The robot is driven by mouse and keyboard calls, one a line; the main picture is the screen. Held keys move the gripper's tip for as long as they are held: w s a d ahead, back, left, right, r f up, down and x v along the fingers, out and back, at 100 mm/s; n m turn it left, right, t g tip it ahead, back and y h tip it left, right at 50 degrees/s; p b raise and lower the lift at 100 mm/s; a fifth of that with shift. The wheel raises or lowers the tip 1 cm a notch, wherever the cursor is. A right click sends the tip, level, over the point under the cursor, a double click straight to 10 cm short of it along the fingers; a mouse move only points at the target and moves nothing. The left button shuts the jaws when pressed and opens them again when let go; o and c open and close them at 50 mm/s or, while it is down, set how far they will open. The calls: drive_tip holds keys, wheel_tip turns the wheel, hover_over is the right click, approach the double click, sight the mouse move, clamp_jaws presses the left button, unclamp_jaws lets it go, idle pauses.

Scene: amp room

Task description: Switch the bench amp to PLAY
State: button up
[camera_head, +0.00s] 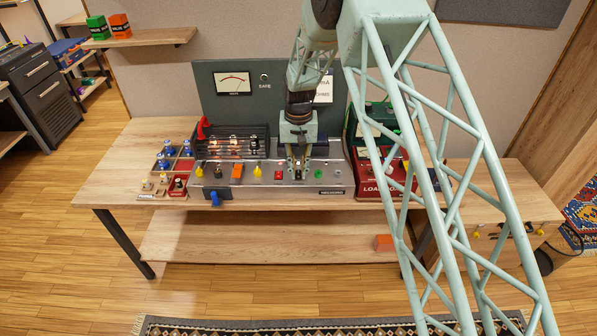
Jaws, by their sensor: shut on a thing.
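The bench amp (265,191) stands on the wooden bench, with a sloped grey front panel carrying yellow, black, orange, red and green controls. Glowing tubes (235,141) sit behind a dark guard on its top left. My gripper (299,176) points down at the right half of the front panel. It is shut on a small panel control between the red control (278,175) and the green control (318,174). The jaws mostly hide this control, so its position cannot be told. The PLAY marking is too small to read.
A red lever (203,127) rises at left, beside trays of blue-topped parts (168,149). A red load box (368,187) stands close on the right, partly behind my arm. The bench's front left is clear.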

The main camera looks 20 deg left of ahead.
sight(298, 170)
drive_tip(key=shift+w+a+g+h+p, duration=0.1)
drive_tip(key=shift+w+g+h+p, duration=0.15)
drive_tip(key=shift+g+p, duration=0.55)
drive_tip(key=shift+w+a+g+h+p, duration=0.2)
drive_tip(key=shift+g+p, duration=0.4)
drive_tip(key=shift+p, duration=0.4)
drive_tip(key=shift+d, duration=0.15)
drive_tip(key=o, duration=0.9)
drive_tip(key=shift+c, duration=0.2)
drive_tip(key=shift+r, duration=0.2)
drive_tip(key=v, duration=1.1)
drive_tip(key=shift+r, duration=0.35)
